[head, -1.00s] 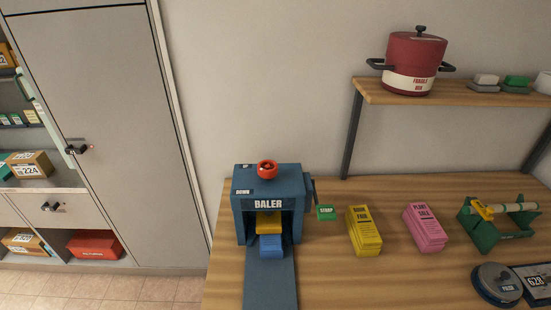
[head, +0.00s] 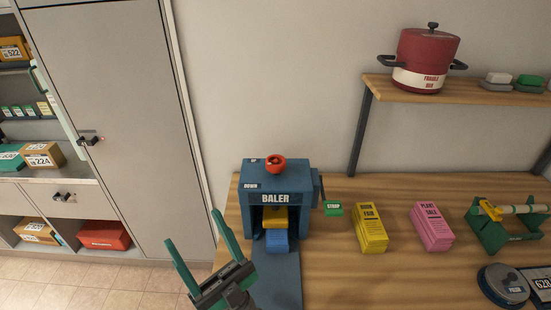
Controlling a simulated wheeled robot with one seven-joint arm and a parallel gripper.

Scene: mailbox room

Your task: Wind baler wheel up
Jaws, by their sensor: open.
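The blue baler (head: 250,207) stands on the wooden table, left of its middle. Its red wheel (head: 275,163) sits on top, beside small UP and DOWN labels. Inside the baler's opening are a yellow block (head: 268,217) and a blue block (head: 277,240). My gripper (head: 193,238) is open and empty, with green fingers pointing up. In the picture it is below and left of the baler, apart from the wheel.
A green strap piece (head: 333,208), a yellow stack (head: 370,229) and a pink stack (head: 431,227) stand right of the baler. A green stand (head: 490,233) is farther right. A shelf (head: 460,94) holds a red pot (head: 425,58). A grey cabinet (head: 125,130) is at left.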

